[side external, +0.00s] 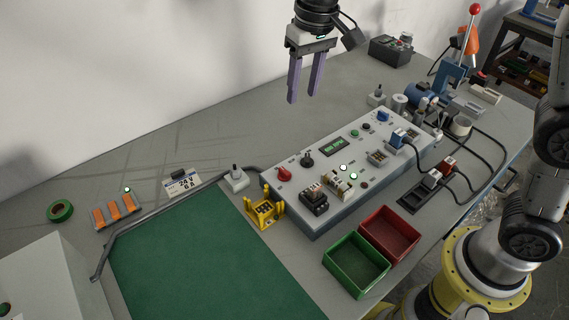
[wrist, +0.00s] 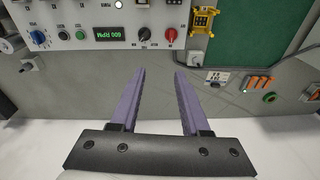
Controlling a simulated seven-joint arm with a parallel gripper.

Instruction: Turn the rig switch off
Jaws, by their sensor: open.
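My gripper (side external: 304,97) is open and empty, its two purple fingers pointing down in the air behind the grey control panel (side external: 322,223). The fingers (wrist: 160,72) also show in the wrist view, with bare bench between them. No switch is readably labelled as the rig switch. A small grey box with a dark toggle (side external: 236,178) stands at the panel's left end, beside the green mat. A similar toggle box (side external: 377,97) stands behind the panel's far end. The panel carries a red knob (side external: 284,174) and a black knob (side external: 307,160). My gripper touches none of them.
A lit green display (side external: 333,146) is on the panel. A yellow bracket (side external: 264,211), a green bin (side external: 355,264) and a red bin (side external: 389,233) stand near it. The back bench is mostly clear.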

